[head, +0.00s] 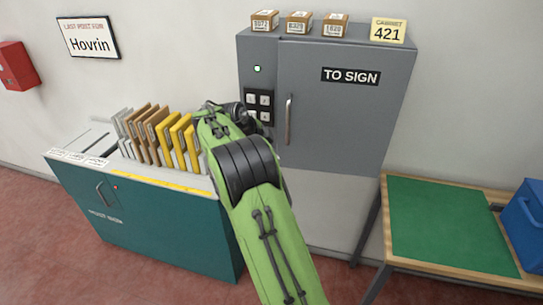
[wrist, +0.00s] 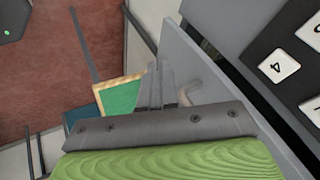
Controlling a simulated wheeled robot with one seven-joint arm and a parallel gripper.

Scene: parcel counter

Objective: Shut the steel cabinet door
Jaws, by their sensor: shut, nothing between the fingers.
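The grey steel cabinet (head: 256,50) is on the wall, with its door (head: 340,125) labelled TO SIGN and a vertical bar handle (head: 289,120) near the door's left edge. In the wrist view the door (wrist: 215,65) is seen nearly edge-on and seems to stand slightly out from the keypad panel; how far it is open is hard to tell. The handle (wrist: 190,92) shows just right of my gripper (wrist: 155,75), whose fingers are shut and empty on the door's outer side. I cannot tell whether they touch it. In the head view my arm hides the fingers.
A keypad (head: 259,100) and a green light (head: 257,69) are left of the door. Small boxes (head: 298,22) stand on top. A teal mail cart (head: 150,215) with envelopes is at the left. A table with a green mat (head: 440,225) and a blue bin (head: 525,215) is at the right.

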